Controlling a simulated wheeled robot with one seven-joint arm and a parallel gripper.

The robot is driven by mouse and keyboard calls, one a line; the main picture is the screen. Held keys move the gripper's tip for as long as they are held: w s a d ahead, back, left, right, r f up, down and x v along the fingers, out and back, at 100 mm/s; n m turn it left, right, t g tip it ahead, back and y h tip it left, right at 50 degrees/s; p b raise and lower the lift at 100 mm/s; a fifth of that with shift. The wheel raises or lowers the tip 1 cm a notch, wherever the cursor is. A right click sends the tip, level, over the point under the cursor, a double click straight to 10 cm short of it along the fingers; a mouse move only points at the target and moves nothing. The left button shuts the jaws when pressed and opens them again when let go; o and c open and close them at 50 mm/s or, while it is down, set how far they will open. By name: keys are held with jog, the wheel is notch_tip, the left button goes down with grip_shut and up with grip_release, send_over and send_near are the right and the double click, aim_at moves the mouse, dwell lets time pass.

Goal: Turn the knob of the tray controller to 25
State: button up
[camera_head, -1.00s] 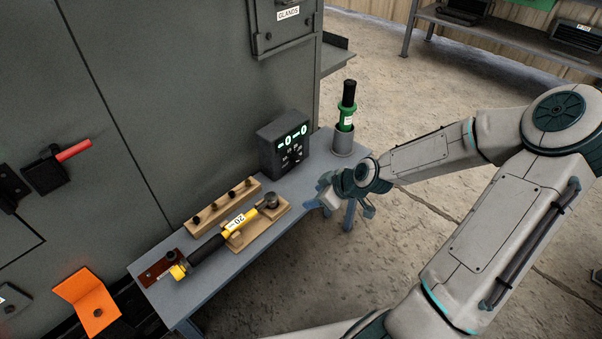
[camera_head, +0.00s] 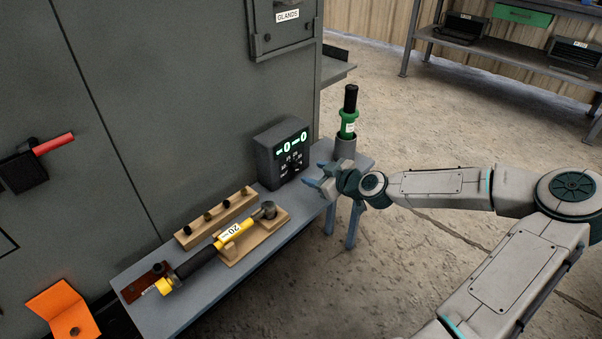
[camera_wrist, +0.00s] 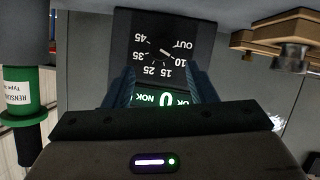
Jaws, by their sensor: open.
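The tray controller (camera_head: 268,160) is a dark box at the back of the narrow bench, with lit green displays on its front. In the wrist view its dark dial face (camera_wrist: 128,30) appears upside down, marked OUT, 10, 15, 25, 35 and 45. The small dark knob (camera_wrist: 165,52) is at the middle of these marks; its pale pointer seems to lean towards 10, but is too small to be sure. My gripper (camera_head: 318,180) is open and empty in front of the controller. Its blue fingers (camera_wrist: 163,88) stand apart on either side of the lower face, not around the knob.
A green-and-black tool (camera_head: 348,122) stands in a grey cup (camera_head: 345,147) right beside my gripper. The large grey cabinet rises behind.

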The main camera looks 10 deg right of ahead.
aim_at(299, 168)
jog(key=b+x, duration=0.2)
jog(key=x, duration=0.5)
jog(key=shift+w+a, duration=0.15)
jog(key=c, duration=1)
